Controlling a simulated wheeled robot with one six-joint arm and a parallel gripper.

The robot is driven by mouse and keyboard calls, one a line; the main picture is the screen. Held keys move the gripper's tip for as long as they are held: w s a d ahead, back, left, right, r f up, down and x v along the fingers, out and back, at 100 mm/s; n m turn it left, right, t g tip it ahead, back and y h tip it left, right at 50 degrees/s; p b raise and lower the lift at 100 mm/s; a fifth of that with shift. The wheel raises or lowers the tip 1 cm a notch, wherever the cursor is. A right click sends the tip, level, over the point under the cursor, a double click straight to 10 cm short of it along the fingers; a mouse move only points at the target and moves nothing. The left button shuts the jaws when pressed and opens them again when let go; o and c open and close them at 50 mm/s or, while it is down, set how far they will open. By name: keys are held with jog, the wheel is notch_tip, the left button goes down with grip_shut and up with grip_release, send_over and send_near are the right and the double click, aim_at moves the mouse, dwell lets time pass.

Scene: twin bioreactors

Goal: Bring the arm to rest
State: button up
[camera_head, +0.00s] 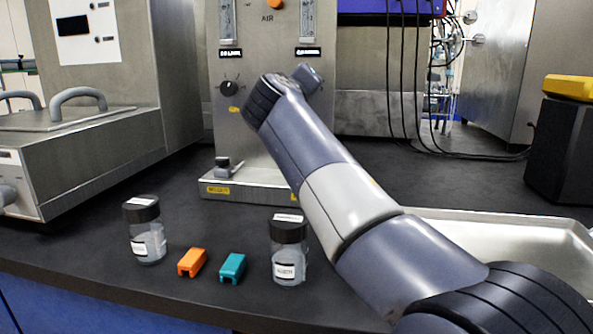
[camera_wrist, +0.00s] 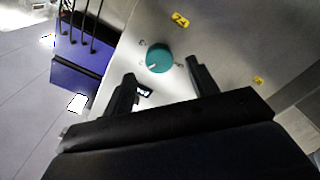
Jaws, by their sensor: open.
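My arm (camera_head: 345,195) reaches from the lower right of the head view up to the steel front panel (camera_head: 265,140). My gripper is hidden behind the wrist there. In the wrist view my gripper (camera_wrist: 163,82) is open, its two dark fingers apart with nothing between them. A teal round knob (camera_wrist: 158,57) with a white mark sits on the panel beyond the fingertips, between them in the picture. I cannot tell how far it is from them.
A black knob (camera_head: 229,88) is on the panel. Two black-lidded bottles, left (camera_head: 148,243) and right (camera_head: 288,262), stand on the bench with an orange clip (camera_head: 192,262) and a teal clip (camera_head: 232,267) between them. A metal tray (camera_head: 520,235) lies right of my arm.

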jog(key=w+n+p, duration=0.1)
jog(key=n+p, duration=0.5)
jog(key=n, duration=0.1)
jog(key=n+p, duration=0.6)
jog(key=n, duration=0.2)
jog(key=w+n+p, duration=0.1)
jog(key=n+p, duration=0.5)
jog(key=n, duration=0.1)
jog(key=shift+w+d+n, duration=0.35)
jog(key=shift+n, duration=0.05)
jog(key=shift+f, duration=0.1)
